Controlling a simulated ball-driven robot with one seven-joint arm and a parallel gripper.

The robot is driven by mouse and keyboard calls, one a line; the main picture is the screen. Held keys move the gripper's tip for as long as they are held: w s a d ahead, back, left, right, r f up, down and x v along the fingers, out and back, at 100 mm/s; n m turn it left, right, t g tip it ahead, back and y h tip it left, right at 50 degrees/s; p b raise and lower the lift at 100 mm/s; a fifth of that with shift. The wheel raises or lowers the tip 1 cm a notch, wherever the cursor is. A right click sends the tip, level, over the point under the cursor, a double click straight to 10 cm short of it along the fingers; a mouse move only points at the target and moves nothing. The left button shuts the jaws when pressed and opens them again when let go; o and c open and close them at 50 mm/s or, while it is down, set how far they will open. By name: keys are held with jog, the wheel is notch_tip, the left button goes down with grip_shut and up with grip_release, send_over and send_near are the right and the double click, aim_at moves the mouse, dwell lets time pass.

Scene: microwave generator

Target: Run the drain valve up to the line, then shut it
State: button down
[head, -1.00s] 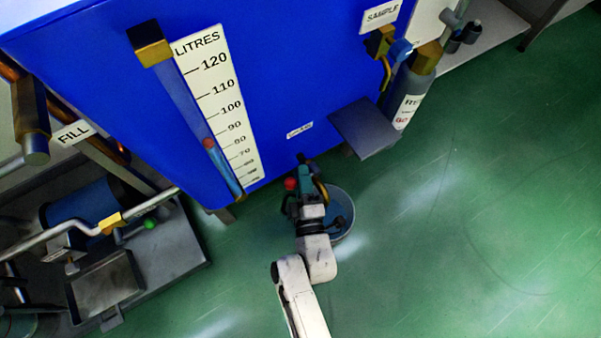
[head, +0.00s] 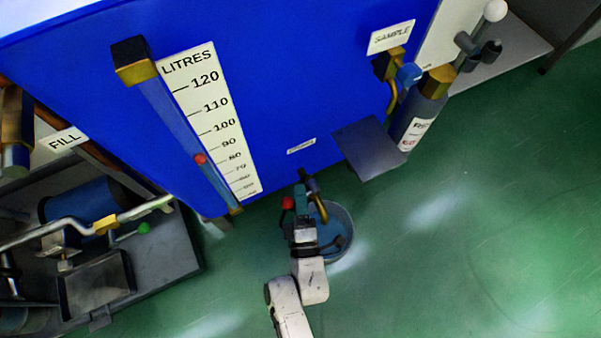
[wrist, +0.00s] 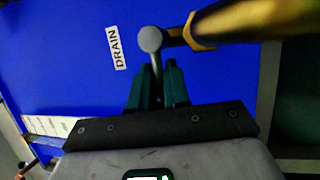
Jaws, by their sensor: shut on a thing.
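The drain valve (head: 312,184) sticks out low on the front of the blue tank, with a brass spout over a round bucket (head: 350,222). In the wrist view the valve's brass body (wrist: 250,20) runs to the right of a grey round end (wrist: 151,40). My gripper (wrist: 156,75) is shut on the valve handle, whose grey stem shows between the teal fingers. My gripper (head: 302,195) also shows in the head view. Bluish liquid shows in the bucket, partly hidden by my arm; I cannot make out a line on it.
A LITRES scale (head: 210,120) stands beside a sight tube with a red float (head: 199,158), roughly level with 80 to 90. A grey shelf (head: 370,150) juts out right of the valve. Fill pipework stands at left. The green floor at right is clear.

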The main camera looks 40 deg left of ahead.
jog(key=c, duration=1.2)
grip_release()
jog(key=shift+f, duration=0.1)
jog(key=shift+d, duration=0.1)
jog(key=p+v, duration=0.2)
jog(key=v, duration=0.8)
jog(key=shift+s+d, duration=0.2)
jog(key=shift+s, duration=0.05)
